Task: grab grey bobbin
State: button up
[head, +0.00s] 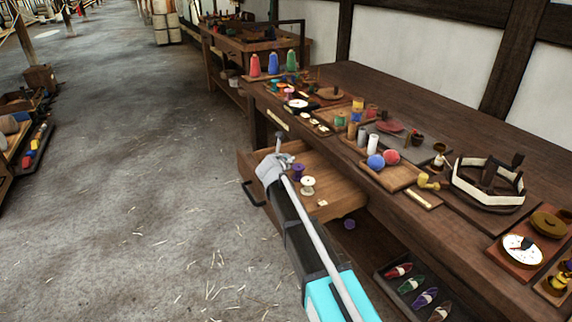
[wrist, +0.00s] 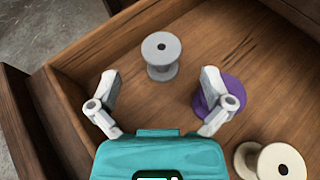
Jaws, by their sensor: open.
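The grey bobbin (wrist: 162,56) stands upright in the open wooden drawer, near a drawer wall, at the top centre of the wrist view. My gripper (wrist: 160,88) is open and empty; its fingers are spread to left and right, with the bobbin ahead of the gap between them. In the head view my gripper (head: 273,165) is over the drawer's left end, and the grey bobbin is hard to make out beside it. A purple bobbin (wrist: 213,86) stands to the right, partly covered by the right finger. A cream bobbin (wrist: 279,163) stands at the lower right.
The drawer (head: 345,195) hangs out from under a long workbench (head: 445,207) crowded with spools, balls and trays. A lower tray (head: 391,284) holds several coloured shuttle-like pieces. Open floor (head: 140,200) lies to the left.

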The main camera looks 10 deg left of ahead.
jog(key=b+x, duration=0.2)
jog(key=x, duration=0.2)
jog(key=shift+f, duration=0.3)
jog(key=shift+w+d+f, duration=0.1)
jog(key=shift+w+f, duration=0.05)
jog(key=shift+w, duration=0.35)
jog(key=c, duration=1)
jog(key=shift+r, duration=0.2)
